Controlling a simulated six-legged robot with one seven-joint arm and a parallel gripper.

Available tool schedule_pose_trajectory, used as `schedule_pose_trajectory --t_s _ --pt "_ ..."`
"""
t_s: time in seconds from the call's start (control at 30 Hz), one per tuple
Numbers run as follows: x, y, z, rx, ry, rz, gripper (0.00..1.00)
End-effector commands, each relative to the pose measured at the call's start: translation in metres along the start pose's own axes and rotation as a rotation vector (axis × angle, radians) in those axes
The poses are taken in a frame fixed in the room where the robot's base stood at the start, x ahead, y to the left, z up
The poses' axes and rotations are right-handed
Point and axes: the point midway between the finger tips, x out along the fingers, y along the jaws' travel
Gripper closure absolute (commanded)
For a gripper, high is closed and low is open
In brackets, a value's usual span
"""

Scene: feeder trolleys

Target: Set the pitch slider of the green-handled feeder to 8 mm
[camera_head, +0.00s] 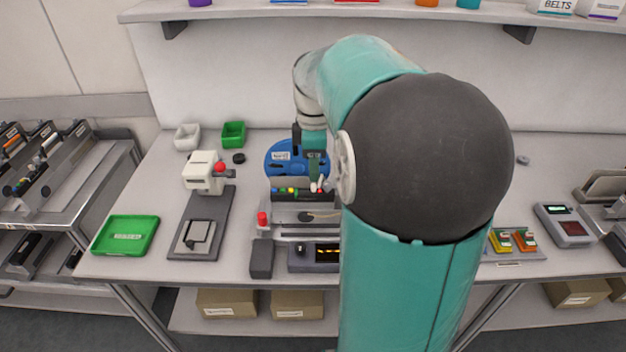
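My gripper (317,185) points down over the device on the middle of the bench. It is small and partly hidden by my own arm, so I cannot tell whether it is open or shut, or whether it touches anything. Under it, a grey feeder-like device (290,208) carries a row of small green, yellow and red parts; a blue reel (283,158) stands behind it. Its pitch slider and any scale marks are too small to make out. Several dark feeders (42,150) lie on the left trolley, one with a small green mark. I cannot tell which feeder is green-handled.
My arm hides the right-middle of the bench. A white-headed press (204,172), green tray (126,235) and green bin (233,133) stand left. A red button (262,219) and display box (325,254) are near the device. A scale-like unit (566,226) stands right.

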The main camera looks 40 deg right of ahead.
Motion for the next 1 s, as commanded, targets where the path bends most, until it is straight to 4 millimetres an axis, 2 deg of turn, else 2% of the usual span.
schedule_pose_trajectory --t_s 0.1,0.3,0.63,0.67,0.83,1.0 --pt "0.023 -0.001 -0.001 -0.001 0.000 -0.003 0.65" --pt "0.047 0.000 -0.002 -0.003 0.000 -0.001 0.65" --pt "0.052 0.000 -0.002 -0.002 0.000 0.001 0.65" --pt "0.052 0.000 -0.002 -0.002 0.000 0.001 0.67" --pt "0.052 0.000 -0.002 -0.002 0.000 0.001 1.00" --pt "0.052 0.000 -0.002 -0.002 0.000 0.001 1.00"
